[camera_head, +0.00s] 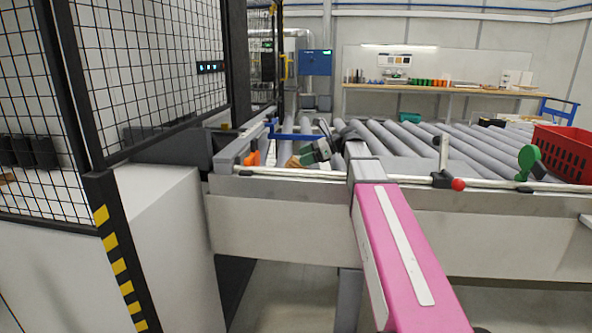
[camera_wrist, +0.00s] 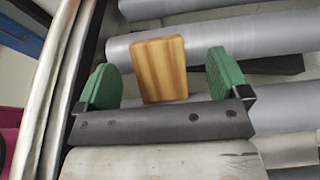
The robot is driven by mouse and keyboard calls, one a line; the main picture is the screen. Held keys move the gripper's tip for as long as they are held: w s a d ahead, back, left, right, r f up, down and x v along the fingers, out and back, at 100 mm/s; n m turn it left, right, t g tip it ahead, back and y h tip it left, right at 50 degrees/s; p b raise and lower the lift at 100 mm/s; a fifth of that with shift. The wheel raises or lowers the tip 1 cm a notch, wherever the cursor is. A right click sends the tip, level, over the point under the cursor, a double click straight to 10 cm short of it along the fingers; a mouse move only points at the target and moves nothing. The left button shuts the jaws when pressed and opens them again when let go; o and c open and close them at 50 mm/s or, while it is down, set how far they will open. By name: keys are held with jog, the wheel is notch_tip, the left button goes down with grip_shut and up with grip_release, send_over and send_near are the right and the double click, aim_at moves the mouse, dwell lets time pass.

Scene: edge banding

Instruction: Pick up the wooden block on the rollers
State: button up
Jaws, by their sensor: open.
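The wooden block (camera_wrist: 160,68) is a small light-brown piece with visible grain. In the wrist view it stands against a grey roller, between the two green finger pads of my gripper (camera_wrist: 163,80). The pads are open, with a gap on each side of the block. In the head view my gripper (camera_head: 306,156) is low over the left part of the roller conveyor. The block (camera_head: 292,162) shows there only in small part, just left of the green pads. Its lower end is hidden in the wrist view by the dark gripper body.
The grey rollers (camera_head: 385,137) extend to the right. An orange part (camera_head: 251,158) and a blue bar (camera_head: 296,136) are left of my gripper. A red crate (camera_head: 562,152) stands at the right. A black mesh fence (camera_head: 150,70) borders the left.

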aim_at(296, 160)
jog(key=x, duration=0.3)
jog(key=shift+s+a+f, duration=0.15)
jog(key=shift+a+f, duration=0.15)
jog(key=shift+c, duration=0.3)
jog(key=c, duration=1)
jog(key=shift+r, duration=0.1)
